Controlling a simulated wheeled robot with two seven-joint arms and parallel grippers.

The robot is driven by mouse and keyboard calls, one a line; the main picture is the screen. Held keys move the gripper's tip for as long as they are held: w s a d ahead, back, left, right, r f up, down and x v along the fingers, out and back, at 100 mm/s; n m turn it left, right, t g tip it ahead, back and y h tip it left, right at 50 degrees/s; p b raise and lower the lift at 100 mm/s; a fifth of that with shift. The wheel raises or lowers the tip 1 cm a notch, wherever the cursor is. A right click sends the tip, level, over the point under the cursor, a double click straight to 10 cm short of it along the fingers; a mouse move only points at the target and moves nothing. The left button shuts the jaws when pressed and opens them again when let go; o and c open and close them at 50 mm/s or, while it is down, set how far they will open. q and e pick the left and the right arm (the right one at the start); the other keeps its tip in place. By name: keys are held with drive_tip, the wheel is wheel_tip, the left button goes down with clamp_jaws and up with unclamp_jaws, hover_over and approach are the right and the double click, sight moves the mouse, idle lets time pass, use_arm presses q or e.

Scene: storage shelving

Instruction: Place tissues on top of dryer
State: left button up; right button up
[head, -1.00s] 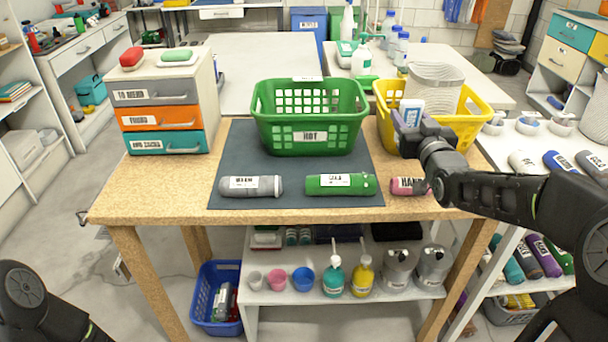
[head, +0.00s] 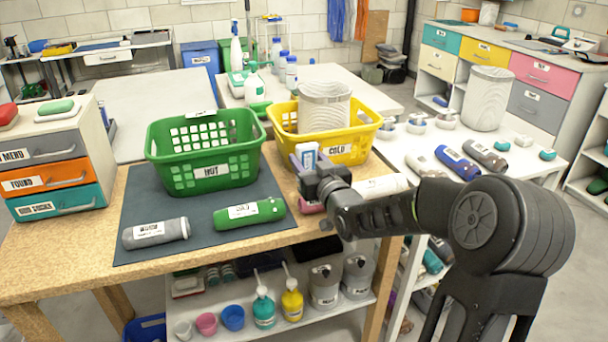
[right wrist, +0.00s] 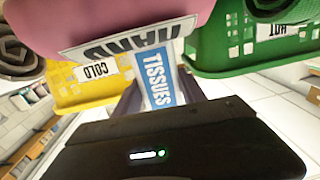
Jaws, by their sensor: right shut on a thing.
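The tissues (head: 306,154) are a small white and blue pack. My right gripper (head: 309,170) is shut on the pack and holds it upright in front of the yellow basket, above the table's right part. In the right wrist view the blue TISSUES label (right wrist: 158,80) shows between the fingers. My left gripper is out of view. I cannot make out a dryer in these frames.
A yellow COLD basket (head: 352,146) with a pale bin inside and a green HOT basket (head: 205,178) stand on the wooden table. Grey (head: 172,232), green (head: 262,211) and pink (head: 312,207) rolls lie in front. A white table (head: 410,151) adjoins at right.

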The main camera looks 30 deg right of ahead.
drive_tip(key=shift+f, duration=1.85)
drive_tip(key=shift+f+b, duration=0.1)
drive_tip(key=shift+b, duration=0.2)
drive_tip(key=shift+f, duration=0.1)
drive_tip(key=o, duration=1.5)
drive_tip(key=shift+c, duration=0.2)
